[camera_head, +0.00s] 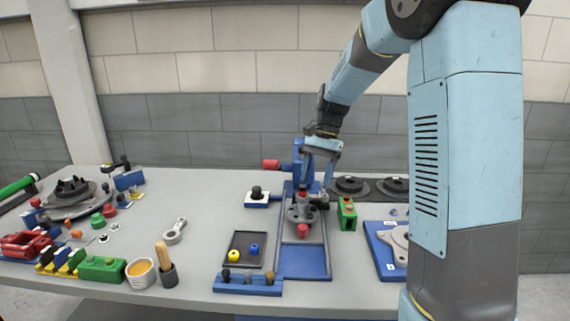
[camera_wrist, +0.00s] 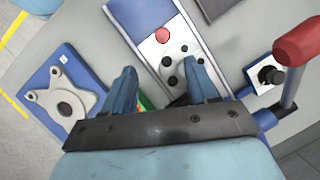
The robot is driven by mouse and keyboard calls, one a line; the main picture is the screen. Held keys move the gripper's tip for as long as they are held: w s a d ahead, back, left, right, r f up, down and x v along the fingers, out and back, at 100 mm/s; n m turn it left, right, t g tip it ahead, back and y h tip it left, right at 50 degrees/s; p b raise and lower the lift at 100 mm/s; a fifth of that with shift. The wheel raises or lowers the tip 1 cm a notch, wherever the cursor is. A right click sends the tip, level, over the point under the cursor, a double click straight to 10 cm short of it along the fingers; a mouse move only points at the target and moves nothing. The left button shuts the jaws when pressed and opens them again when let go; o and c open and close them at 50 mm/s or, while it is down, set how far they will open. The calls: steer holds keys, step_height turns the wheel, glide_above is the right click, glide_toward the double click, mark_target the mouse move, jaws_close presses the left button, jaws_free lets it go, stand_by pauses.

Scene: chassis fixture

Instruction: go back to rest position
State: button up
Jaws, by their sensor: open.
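My gripper (camera_head: 320,165) is over the blue fixture (camera_head: 305,262) in the middle of the table, above a grey round part with a red knob. In the wrist view the two blue fingers of my gripper (camera_wrist: 163,90) are spread apart with nothing held between them. The grey round part (camera_wrist: 182,62) with dark holes lies beyond the fingertips on the fixture. In the head view the grey part (camera_head: 302,212) sits on the fixture's light plate. Whether the fingers touch anything is hard to tell.
A green block (camera_head: 347,214) stands right of the fixture. A blue plate with a grey bracket (camera_wrist: 62,100) lies farther right in the head view. A black tray (camera_head: 243,262) holds a yellow and a blue piece. A red-handled lever (camera_wrist: 300,42) rises near my gripper. Many parts crowd the left.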

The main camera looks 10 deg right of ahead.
steer(key=s+d+r+n+t+h, duration=0.1)
steer(key=s+r+n+t, duration=0.1)
steer(key=s, duration=0.6)
steer(key=s+d+r+n+t+h, duration=0.1)
steer(key=s+d+r+n+t, duration=0.1)
steer(key=s, duration=0.7)
steer(key=s+d+r+n+t+h, duration=0.1)
steer(key=s+d+r+n+t, duration=0.1)
steer(key=s, duration=0.7)
step_height(320, 180, up, 3)
steer(key=n+t, duration=0.1)
steer(key=t, duration=0.1)
steer(key=shift+s+t, duration=0.15)
steer(key=shift+t, duration=0.15)
